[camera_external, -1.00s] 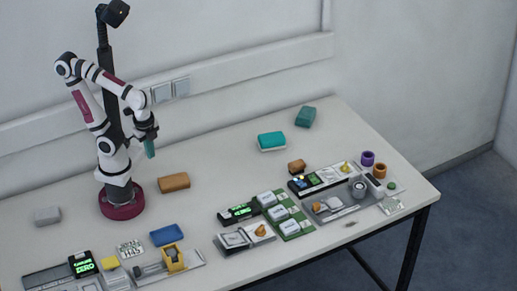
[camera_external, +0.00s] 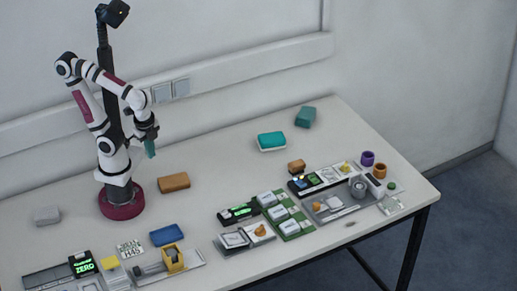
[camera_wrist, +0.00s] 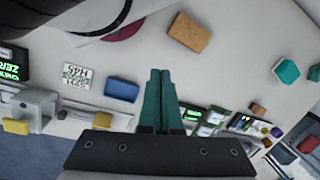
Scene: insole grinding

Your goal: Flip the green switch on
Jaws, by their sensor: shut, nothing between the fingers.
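My gripper (camera_external: 150,149) hangs high above the back left of the table, near my base and well away from the devices at the front and right. Its teal fingers show in the wrist view (camera_wrist: 160,80), side by side and shut with nothing between them. A small round green piece (camera_external: 391,185) sits on a light plate (camera_external: 391,204) at the right end of the table. A green board (camera_external: 291,228) with several white modules lies at the middle front. The picture is too small to tell which green part is the switch or its position.
A brown block (camera_external: 174,182) and a blue block (camera_external: 166,235) lie near my base. A display reading ZERO (camera_external: 83,265) and a yellow-framed device (camera_external: 173,259) stand at the front left. Purple (camera_external: 367,158) and orange (camera_external: 379,170) cups stand at the right. The table's back middle is mostly clear.

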